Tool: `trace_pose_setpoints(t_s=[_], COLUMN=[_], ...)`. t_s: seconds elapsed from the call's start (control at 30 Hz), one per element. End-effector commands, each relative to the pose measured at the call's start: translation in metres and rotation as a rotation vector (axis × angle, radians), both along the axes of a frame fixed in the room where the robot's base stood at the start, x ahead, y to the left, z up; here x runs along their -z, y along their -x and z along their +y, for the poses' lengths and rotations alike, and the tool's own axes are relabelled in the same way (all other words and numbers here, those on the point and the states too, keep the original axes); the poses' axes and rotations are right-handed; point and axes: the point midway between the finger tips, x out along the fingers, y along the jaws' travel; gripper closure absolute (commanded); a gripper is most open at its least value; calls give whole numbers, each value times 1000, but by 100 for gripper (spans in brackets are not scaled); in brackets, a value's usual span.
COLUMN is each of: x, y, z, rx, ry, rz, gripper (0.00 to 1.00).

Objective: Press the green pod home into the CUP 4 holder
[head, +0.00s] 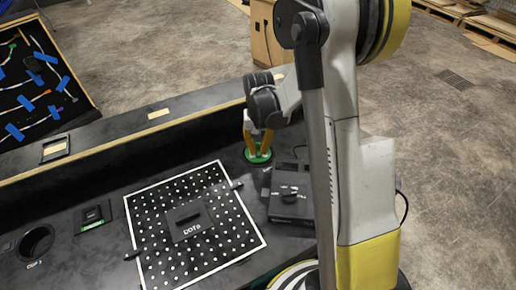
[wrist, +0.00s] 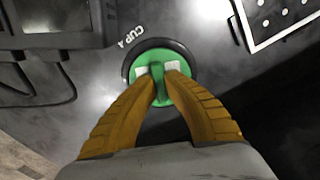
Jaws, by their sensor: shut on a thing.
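The green pod (wrist: 141,92) is a round green disc with a raised grip bar and white patches. My gripper (wrist: 160,84) is shut on its bar, one orange finger on each side. The dark ring of the CUP 4 holder (wrist: 186,50) shows around the pod's upper and right side, with the label "CUP 4" beside it. The pod sits over the ring a little toward the lower left; its depth and seating cannot be told. In the head view my gripper (head: 258,149) points down on the green pod (head: 257,158) at the console.
A white-framed dotted panel (head: 168,255) with a "DOTS" block (head: 188,222) lies left of the pod. A dark boxy device (head: 291,197) stands close at the right. An empty round holder (head: 36,241) is at far left. A raised ledge (head: 100,150) runs behind.

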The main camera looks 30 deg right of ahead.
Motion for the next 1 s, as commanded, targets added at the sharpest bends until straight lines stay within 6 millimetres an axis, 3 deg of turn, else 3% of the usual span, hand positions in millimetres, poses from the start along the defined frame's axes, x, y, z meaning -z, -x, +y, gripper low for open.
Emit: trace_pose_setpoints(t_s=[0.03,0.1,0.47,1.0], x=[0,0,-5,-107], y=[0,0,0,1], z=[-1,-1,0,-1], rx=[1,1,0,1], ry=[1,1,1,1], rz=[0,0,0,0], gripper=[83,68,68,68])
